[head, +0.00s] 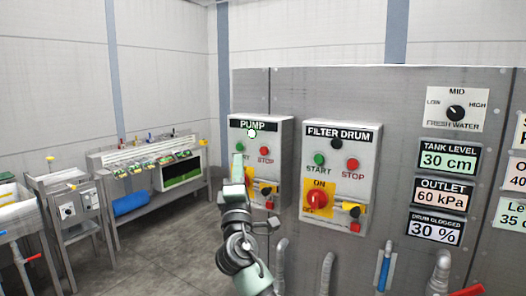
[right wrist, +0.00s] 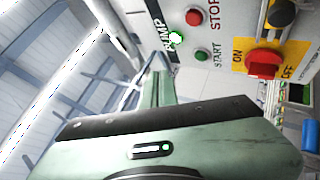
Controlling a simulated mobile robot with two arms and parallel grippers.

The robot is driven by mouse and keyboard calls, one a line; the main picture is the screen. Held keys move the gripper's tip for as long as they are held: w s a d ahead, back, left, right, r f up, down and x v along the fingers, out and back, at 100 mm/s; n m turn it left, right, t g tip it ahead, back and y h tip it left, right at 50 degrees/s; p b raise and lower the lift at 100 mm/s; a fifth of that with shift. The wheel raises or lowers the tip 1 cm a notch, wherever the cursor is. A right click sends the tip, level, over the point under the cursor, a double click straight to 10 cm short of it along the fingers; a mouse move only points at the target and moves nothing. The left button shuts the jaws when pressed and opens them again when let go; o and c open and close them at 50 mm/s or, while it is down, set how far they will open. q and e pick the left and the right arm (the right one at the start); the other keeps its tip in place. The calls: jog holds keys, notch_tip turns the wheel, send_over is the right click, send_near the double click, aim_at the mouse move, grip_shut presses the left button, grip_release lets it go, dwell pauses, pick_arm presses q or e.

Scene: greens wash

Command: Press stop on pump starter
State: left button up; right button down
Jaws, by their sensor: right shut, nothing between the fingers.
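The pump starter (head: 284,137) is a grey box labelled PUMP on the panel at centre. Its red STOP button (head: 263,150) is clear in the head view and also shows in the right wrist view (right wrist: 193,17). A pale lit lamp (head: 252,132) sits above the buttons. My right gripper (head: 238,160) is shut and empty, its tip up, left of STOP in the head view. Contact with the box cannot be told. My left gripper is not in view.
The FILTER DRUM starter (head: 367,150) with its own buttons is just right. The pump's red rotary switch (right wrist: 263,63) is on a yellow plate, partly behind my gripper in the head view. Pipes (head: 325,270) stand below. A wash bench (head: 150,165) is at left; floor between is clear.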

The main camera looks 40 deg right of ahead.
aim_at(264, 151)
jog(key=shift+w+d, duration=0.1)
jog(key=shift+w+d+b, duration=0.3)
jog(key=shift+w+d, duration=0.25)
jog(key=shift+d, duration=0.75)
jog(key=shift+w+d+b, duration=0.35)
jog(key=shift+w+d, duration=0.2)
jog(key=shift+d, duration=0.8)
jog(key=shift+w+d+b, duration=0.3)
jog(key=shift+w+d, duration=0.25)
jog(key=shift+d, duration=0.75)
jog(key=shift+d, duration=0.1)
jog(key=shift+w+d+b, duration=0.15)
jog(key=shift+d+b, duration=0.15)
jog(key=shift+w+d+b, duration=0.15)
jog(key=shift+d+b, duration=0.15)
jog(key=shift+d, duration=0.1)
jog(key=shift+a, duration=0.1)
jog(key=shift+s+a, duration=0.35)
jog(key=shift+a, duration=0.3)
jog(key=shift+a+p, duration=0.1)
jog(key=shift+p, duration=0.2)
